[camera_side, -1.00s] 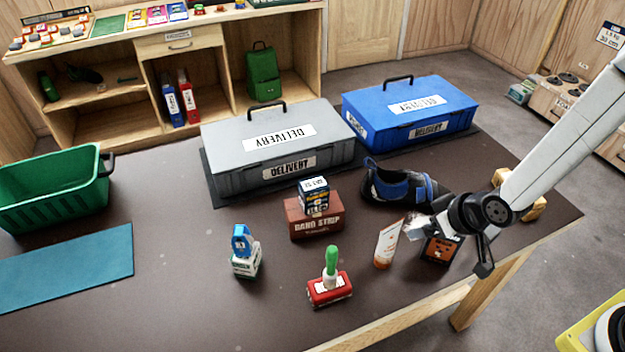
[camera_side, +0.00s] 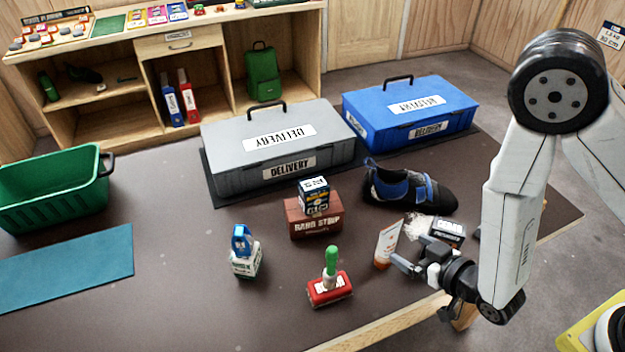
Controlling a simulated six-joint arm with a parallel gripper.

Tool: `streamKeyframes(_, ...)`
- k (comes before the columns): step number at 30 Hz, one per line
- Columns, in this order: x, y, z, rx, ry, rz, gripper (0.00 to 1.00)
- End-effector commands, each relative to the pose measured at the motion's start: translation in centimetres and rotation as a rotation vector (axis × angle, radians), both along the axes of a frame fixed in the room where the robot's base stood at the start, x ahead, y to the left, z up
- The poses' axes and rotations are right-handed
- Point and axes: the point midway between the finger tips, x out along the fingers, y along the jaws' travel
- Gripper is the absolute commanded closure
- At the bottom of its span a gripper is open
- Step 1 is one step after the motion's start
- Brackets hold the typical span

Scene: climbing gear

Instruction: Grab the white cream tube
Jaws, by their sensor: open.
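The white cream tube (camera_side: 387,243), with orange print, stands upright on the dark table near its front right part. My gripper (camera_side: 405,250) is low at the right of the tube, its fingers pointing left toward it. The gripper is open and holds nothing that I can see. One fingertip is very close to the tube's lower right side; I cannot tell whether they touch.
A dark box with a white chalk-like heap (camera_side: 432,228) stands right behind my gripper. A climbing shoe (camera_side: 408,190) lies farther back. A red brush with a green handle (camera_side: 330,280) and a brown box (camera_side: 314,221) stand to the left. Delivery cases (camera_side: 230,180) stand behind.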

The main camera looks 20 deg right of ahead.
Motion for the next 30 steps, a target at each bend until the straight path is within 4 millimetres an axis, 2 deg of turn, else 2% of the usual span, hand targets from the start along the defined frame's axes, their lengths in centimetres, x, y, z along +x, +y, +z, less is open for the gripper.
streamKeyframes(6, -0.9, -0.2, 0.4, 0.012, -0.074, 0.001, 0.0)
streamKeyframes(13, -0.9, -0.2, 0.5, 0.016, -0.087, 0.0, 0.0)
streamKeyframes(24, 1.4, 0.2, -0.2, 0.016, -0.088, -0.001, 0.0)
streamKeyframes(30, 1.6, 0.3, -0.3, 0.015, -0.086, 0.001, 0.0)
